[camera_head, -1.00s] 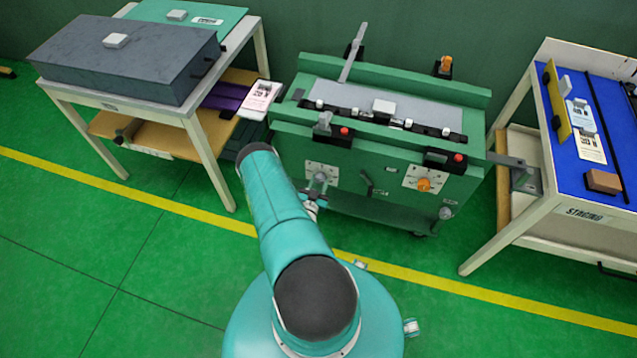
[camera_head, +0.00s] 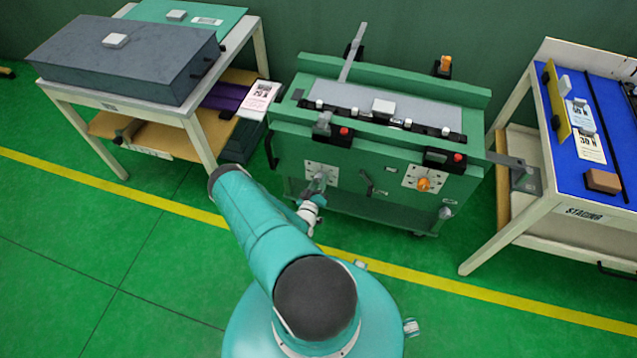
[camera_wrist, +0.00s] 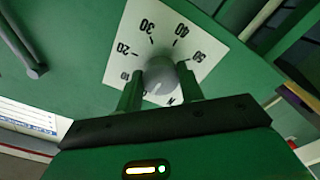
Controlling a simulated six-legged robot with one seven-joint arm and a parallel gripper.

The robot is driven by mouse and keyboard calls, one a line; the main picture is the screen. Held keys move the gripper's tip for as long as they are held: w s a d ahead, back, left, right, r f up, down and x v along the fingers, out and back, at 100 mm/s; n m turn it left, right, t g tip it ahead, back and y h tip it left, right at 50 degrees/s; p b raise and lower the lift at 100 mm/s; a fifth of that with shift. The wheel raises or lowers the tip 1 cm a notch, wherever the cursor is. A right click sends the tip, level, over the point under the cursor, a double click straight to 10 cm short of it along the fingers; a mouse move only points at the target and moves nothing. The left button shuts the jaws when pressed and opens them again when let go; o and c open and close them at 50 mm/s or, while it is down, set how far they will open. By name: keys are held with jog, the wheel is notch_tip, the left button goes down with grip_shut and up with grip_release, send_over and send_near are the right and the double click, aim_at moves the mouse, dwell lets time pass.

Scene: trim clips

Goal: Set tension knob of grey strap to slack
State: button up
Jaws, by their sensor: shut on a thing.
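The grey tension knob (camera_wrist: 159,77) sits on a white dial plate (camera_wrist: 150,38) marked with numbers such as 20, 30, 40 and 50. My gripper (camera_wrist: 160,90) is shut on the knob, with one finger on either side of it. The lower part of the dial is hidden by the fingers and the gripper body. In the head view my gripper (camera_head: 316,190) is at the left dial plate (camera_head: 331,169) on the front of the green machine (camera_head: 350,155). I cannot read the knob's setting with certainty.
An orange knob (camera_head: 423,184) on another dial plate is to the right on the machine front, with a dark handle (camera_head: 367,184) between. A table with a dark grey case (camera_head: 125,60) stands left. A blue-topped table (camera_head: 570,150) stands right.

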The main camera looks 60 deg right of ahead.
jog(key=shift+n, duration=0.4)
jog(key=o, duration=1)
jog(key=a, duration=0.4)
jog(key=s+a, duration=0.1)
jog(key=a, duration=0.4)
jog(key=s+a, duration=0.1)
jog(key=a, duration=0.3)
jog(key=shift+s+a, duration=0.1)
jog(key=shift+a, duration=0.25)
